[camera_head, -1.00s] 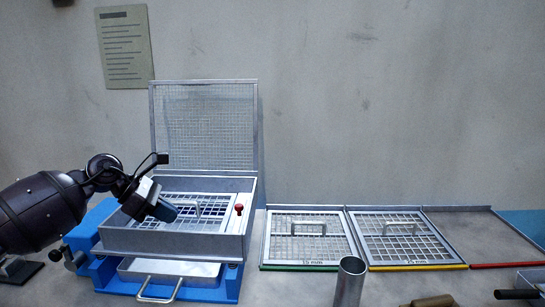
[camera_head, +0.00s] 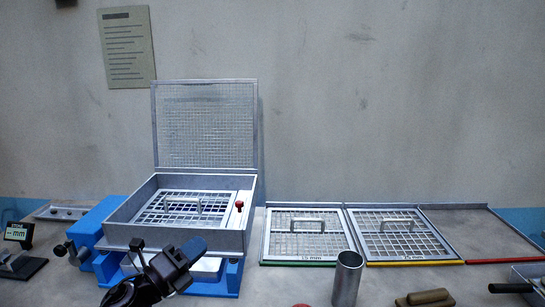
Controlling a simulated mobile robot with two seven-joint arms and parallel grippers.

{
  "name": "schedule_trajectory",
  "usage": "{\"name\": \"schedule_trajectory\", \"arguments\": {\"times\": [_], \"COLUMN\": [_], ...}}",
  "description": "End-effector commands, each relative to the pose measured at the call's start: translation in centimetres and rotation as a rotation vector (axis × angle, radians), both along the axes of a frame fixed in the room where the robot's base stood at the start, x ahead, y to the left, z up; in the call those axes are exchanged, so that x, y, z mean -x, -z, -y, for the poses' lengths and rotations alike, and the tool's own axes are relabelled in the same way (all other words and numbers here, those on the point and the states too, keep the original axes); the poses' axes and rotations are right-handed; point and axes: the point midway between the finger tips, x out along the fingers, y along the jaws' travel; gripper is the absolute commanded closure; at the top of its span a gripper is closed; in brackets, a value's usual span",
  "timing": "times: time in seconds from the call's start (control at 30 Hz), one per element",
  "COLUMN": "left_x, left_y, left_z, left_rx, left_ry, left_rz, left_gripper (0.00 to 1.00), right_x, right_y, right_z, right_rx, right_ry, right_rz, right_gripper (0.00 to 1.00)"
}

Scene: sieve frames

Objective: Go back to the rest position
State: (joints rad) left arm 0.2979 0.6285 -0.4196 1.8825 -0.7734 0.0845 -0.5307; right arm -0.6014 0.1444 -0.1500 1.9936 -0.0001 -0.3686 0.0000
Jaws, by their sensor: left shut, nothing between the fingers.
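My left gripper (camera_head: 190,252) is shut and empty. It is low in the picture, in front of the sieve box and apart from the sieve frame. The sieve box (camera_head: 178,235) is a grey metal box on a blue machine (camera_head: 97,222), with its mesh lid (camera_head: 205,125) standing open at the back. A sieve frame (camera_head: 180,207) with a handle lies inside the box. A red knob (camera_head: 239,206) sits at the box's right side. My gripper and arm partly hide the tray (camera_head: 208,264) below the box. My right gripper is not in view.
Two more sieve frames, one in a green-edged bay (camera_head: 305,264) and one in a yellow-edged bay (camera_head: 415,264), lie right of the machine. The red-edged bay (camera_head: 485,233) is empty. A metal cylinder (camera_head: 347,280) stands in front. A gauge (camera_head: 18,233) stands far left.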

Motion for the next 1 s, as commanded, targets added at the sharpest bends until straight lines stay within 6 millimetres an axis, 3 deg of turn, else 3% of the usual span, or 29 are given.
{"name": "schedule_trajectory", "arguments": {"times": [0.23,0.37,0.6,0.8,1.0], "left_x": [3.7,6.8,15.2,23.1,28.2], "left_y": [4.6,7.9,14.5,18.2,19.6], "left_z": [-4.7,-7.4,-11.1,-12.2,-12.2], "left_rx": [0.460,0.682,1.050,1.272,1.383], "left_ry": [-0.331,-0.514,-0.868,-1.135,-1.300], "left_rz": [-0.370,-0.574,-0.956,-1.222,-1.378], "left_gripper": [1.00,1.00,1.00,1.00,1.00], "right_x": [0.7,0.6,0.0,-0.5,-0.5], "right_y": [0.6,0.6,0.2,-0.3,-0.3], "right_z": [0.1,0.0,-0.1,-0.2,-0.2], "right_rx": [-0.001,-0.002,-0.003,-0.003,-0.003], "right_ry": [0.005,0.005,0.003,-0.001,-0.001], "right_rz": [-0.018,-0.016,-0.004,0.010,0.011], "right_gripper": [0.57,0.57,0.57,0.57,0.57]}}
